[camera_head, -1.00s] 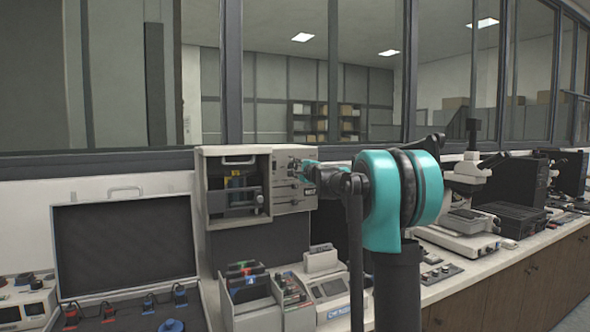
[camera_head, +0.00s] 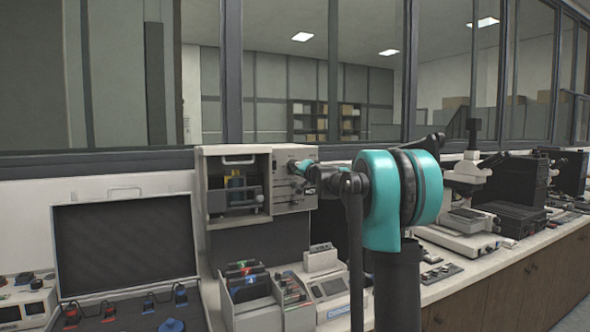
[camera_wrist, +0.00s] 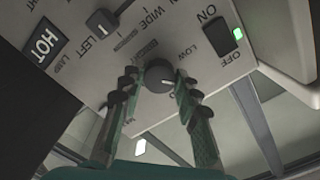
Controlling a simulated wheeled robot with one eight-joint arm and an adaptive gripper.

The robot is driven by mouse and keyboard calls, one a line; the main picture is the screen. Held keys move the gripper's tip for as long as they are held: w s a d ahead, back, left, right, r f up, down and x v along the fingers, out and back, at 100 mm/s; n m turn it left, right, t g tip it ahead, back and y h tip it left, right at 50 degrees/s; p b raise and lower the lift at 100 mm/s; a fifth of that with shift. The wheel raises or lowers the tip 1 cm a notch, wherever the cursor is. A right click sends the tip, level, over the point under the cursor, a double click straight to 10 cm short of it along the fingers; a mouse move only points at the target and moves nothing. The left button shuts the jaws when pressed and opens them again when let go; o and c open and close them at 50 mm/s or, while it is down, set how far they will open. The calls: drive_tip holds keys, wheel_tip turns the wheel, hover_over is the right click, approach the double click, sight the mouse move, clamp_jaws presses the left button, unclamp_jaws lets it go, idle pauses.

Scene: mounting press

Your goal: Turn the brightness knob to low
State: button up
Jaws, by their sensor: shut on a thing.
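The brightness knob (camera_wrist: 160,76) is a dark round knob on the light grey panel in the wrist view. A short white mark on it points toward the lower right of the picture. The word LOW is printed to its upper right, and another label above it is hard to read. My gripper (camera_wrist: 158,85) has one teal and black finger on each side of the knob and is shut on it. In the head view my gripper (camera_head: 300,167) is at the front panel of the press (camera_head: 283,198); the knob is hidden there.
A slider (camera_wrist: 102,22) marked LEFT and WIDE and a HOT label (camera_wrist: 44,43) are to the left.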

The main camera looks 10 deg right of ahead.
drive_tip(key=shift+f+n, duration=0.1)
drive_tip(key=shift+n, duration=3.7)
drive_tip(key=shift+d, duration=0.1)
drive_tip(key=o, duration=1.2)
drive_tip(key=shift+c, duration=0.2)
drive_tip(key=v, duration=1.2)
